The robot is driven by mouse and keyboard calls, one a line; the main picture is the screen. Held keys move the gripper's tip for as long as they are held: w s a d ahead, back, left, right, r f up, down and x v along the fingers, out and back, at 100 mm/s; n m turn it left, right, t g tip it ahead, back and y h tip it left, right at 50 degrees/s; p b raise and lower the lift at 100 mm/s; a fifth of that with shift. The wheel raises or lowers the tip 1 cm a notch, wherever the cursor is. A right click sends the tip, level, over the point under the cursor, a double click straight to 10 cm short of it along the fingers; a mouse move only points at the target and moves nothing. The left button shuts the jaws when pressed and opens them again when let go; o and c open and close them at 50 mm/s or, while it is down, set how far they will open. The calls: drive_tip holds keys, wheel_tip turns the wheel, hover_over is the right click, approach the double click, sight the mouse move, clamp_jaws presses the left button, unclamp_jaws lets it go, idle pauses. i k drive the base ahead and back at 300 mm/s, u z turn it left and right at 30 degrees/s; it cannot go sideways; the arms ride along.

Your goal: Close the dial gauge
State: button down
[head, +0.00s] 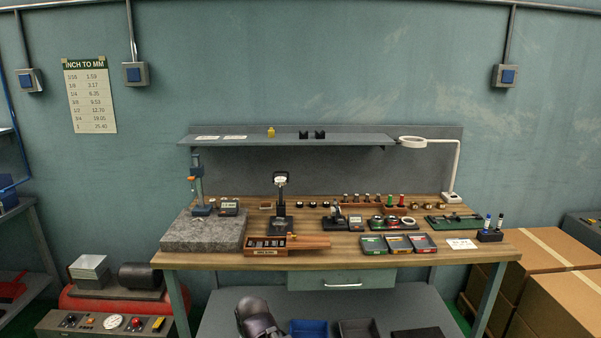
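A small round white-faced dial (280,178) sits at the top of a dark upright stand with a black base (279,227), left of the middle of the workbench. It looks like the dial gauge. Whether any part of it is open or shut is too small to tell. A second blue-grey stand (197,185) with a small gauge-like part rises at the back of the granite plate, further left.
A grey shelf (350,142) overhangs the back. Cardboard boxes (566,290) stand at right. The front edge strip is mostly clear.

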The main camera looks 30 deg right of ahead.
sight(283, 182)
drive_tip(key=z, duration=0.2)
drive_tip(key=i, duration=1.3)
drive_tip(key=u, duration=0.4)
